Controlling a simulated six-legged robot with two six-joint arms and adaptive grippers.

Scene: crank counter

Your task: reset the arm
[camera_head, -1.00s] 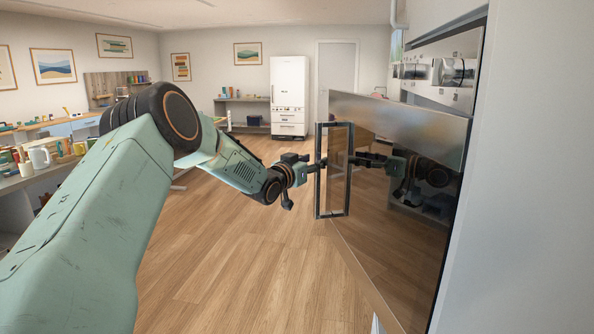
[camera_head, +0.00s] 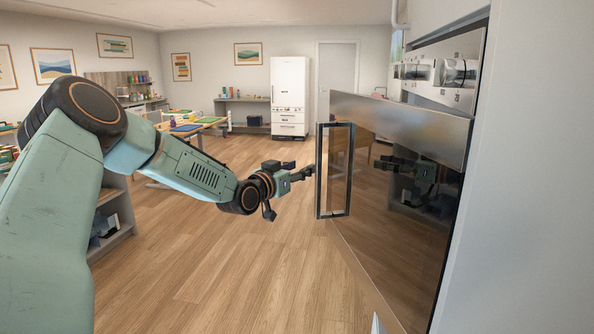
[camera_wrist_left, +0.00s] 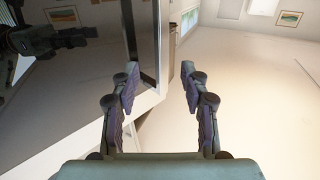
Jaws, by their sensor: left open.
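My left gripper (camera_head: 299,175) is open and empty in the head view, a short gap to the left of the oven door's handle (camera_head: 320,185). In the left wrist view its two fingers (camera_wrist_left: 160,88) stand apart with nothing between them. The oven door (camera_head: 400,200) is dark, glossy and swung open, with a long framed handle on its outer side. Its dark face also fills the upper left of the wrist view (camera_wrist_left: 80,70) and mirrors my arm. My right gripper is in neither view.
The control panel with knobs (camera_head: 455,72) is above the door at the right. A white fridge (camera_head: 289,95) stands at the back wall. A table (camera_head: 190,128) and shelves stand to the left. The wooden floor (camera_head: 230,270) between is clear.

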